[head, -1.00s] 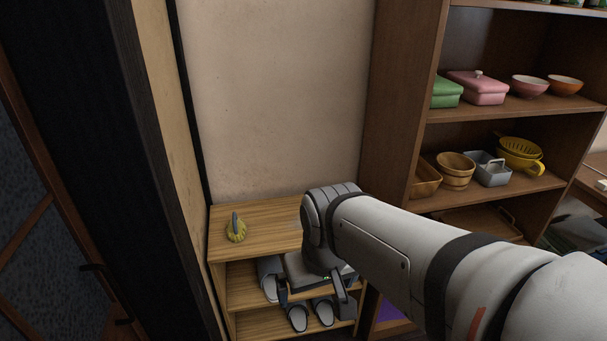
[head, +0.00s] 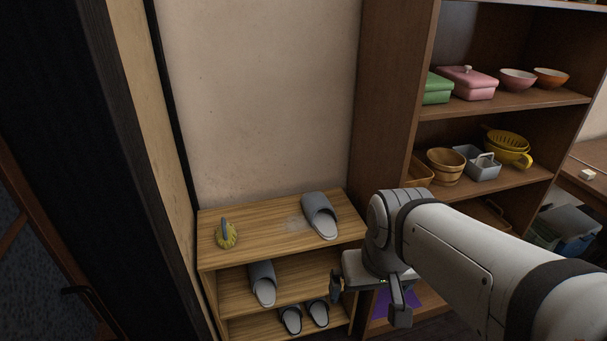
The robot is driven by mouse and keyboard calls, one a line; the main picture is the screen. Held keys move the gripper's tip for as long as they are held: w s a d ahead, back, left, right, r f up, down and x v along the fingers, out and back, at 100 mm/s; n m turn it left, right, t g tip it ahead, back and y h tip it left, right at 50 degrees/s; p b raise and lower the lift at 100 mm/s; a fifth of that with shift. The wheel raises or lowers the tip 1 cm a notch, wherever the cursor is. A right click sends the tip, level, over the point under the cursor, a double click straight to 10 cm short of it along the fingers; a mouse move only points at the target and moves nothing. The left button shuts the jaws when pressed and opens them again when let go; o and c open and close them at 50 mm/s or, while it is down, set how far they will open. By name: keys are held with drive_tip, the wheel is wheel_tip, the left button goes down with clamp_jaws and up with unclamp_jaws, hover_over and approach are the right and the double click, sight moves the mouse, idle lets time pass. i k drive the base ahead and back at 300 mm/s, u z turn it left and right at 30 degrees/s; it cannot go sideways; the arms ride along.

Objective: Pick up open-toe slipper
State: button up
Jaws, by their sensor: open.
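A grey open-toe slipper (head: 319,215) lies on the top board of the low wooden shoe rack. Another grey slipper (head: 262,283) is on the middle shelf, and a pair of dark-edged grey slippers (head: 304,316) is on the bottom shelf. The task does not tell these apart. My gripper (head: 367,300) is open and empty, pointing down just right of the rack, apart from all the slippers.
A yellow brush-like item (head: 227,234) sits on the rack's top (head: 270,238) at left. A tall brown shelf (head: 390,130) with bowls, boxes and baskets stands at right. A dark post (head: 95,150) borders the left side.

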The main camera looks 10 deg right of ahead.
sight(317, 207)
drive_tip(key=u, duration=0.05)
drive_tip(key=i, duration=1.15)
drive_tip(key=z, duration=0.1)
